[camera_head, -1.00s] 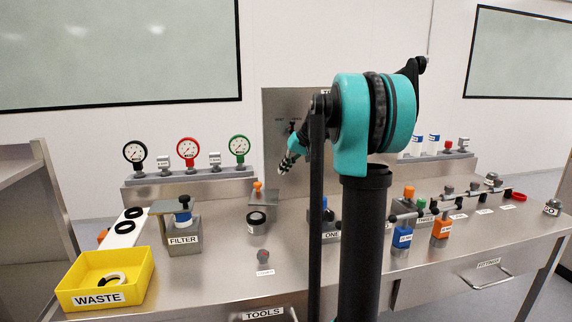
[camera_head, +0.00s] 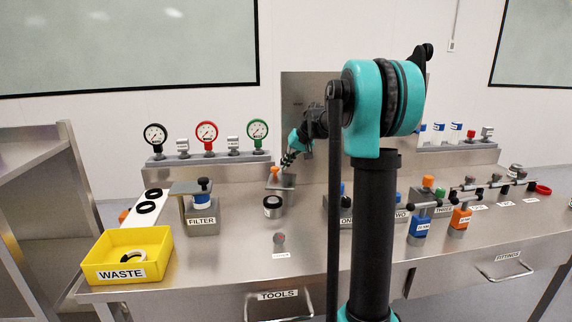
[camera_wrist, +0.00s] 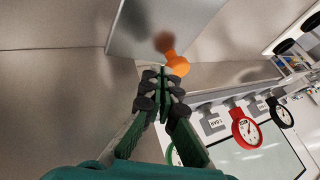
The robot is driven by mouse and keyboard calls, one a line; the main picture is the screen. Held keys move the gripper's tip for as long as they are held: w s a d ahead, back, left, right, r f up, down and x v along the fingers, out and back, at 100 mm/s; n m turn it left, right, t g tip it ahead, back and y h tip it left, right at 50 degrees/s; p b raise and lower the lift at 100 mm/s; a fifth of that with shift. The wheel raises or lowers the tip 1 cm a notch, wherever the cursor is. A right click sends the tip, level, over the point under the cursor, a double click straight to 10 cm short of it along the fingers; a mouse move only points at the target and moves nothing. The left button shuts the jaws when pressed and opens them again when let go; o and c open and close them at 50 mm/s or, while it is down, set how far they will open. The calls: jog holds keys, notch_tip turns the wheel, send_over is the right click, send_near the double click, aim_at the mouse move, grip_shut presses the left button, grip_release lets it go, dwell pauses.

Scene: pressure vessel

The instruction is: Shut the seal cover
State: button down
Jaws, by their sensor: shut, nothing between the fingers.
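A grey plate with an orange knob (camera_head: 275,173) stands at the back of the bench, below the back panel; I take it to be the seal cover, though no label on it is readable. In the wrist view the orange knob (camera_wrist: 177,66) is just beyond my fingertips, by the edge of the grey plate (camera_wrist: 160,30). My gripper (camera_wrist: 162,88) is shut and empty, its green fingers together. In the head view my gripper (camera_head: 288,158) is just above and to the right of the knob. I cannot tell whether they touch.
A round dark-topped canister (camera_head: 272,207) stands in front of the plate. The filter block (camera_head: 202,215) and yellow waste bin (camera_head: 130,256) are to the left. Gauges (camera_head: 207,134) stand behind on a ledge. Blue and orange fittings (camera_head: 460,217) are to the right.

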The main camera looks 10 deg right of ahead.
jog(key=shift+a, duration=0.1)
jog(key=shift+a+n, duration=0.2)
jog(key=shift+n, duration=0.2)
